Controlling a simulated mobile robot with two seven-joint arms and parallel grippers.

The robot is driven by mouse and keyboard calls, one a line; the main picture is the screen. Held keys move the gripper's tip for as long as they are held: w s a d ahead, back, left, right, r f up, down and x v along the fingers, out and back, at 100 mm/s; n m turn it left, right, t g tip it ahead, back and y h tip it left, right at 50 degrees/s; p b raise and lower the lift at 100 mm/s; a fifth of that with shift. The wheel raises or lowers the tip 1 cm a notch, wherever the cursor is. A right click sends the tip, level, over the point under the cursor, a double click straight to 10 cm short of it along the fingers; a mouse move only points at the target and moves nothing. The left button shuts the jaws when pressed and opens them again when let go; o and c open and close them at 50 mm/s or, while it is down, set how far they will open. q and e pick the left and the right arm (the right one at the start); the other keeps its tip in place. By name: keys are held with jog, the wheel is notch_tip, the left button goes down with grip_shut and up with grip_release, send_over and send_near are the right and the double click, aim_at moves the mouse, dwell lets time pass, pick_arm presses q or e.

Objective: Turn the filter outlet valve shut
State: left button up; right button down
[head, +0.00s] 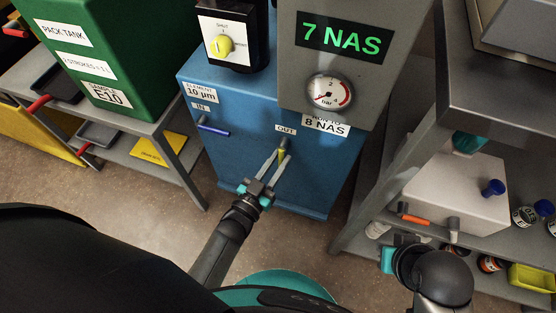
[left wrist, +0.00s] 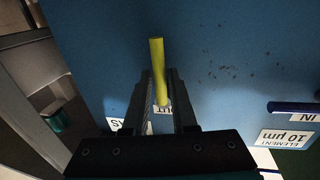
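The filter's outlet valve has a yellow handle (head: 282,149) under the OUT label (head: 286,129) on the front of the blue filter cabinet (head: 252,160). In the left wrist view the yellow handle (left wrist: 157,62) runs lengthwise up the picture. My left gripper (head: 280,157) reaches the handle with its two fingers apart, one on each side of its lower part. A gap shows between the fingers, and firm contact is not clear. My right gripper (head: 390,258) is low at the right by the shelf, its fingers mostly hidden.
A blue inlet handle (head: 214,130) sits under the IN label, left of the outlet. A grey box with a pressure gauge (head: 329,92) overhangs at the upper right. A grey shelf (head: 440,170) with a white box, caps and bottles stands right. A green tank (head: 100,50) stands left.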

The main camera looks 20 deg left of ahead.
pick_arm(q)
grip_shut()
dwell(1.0)
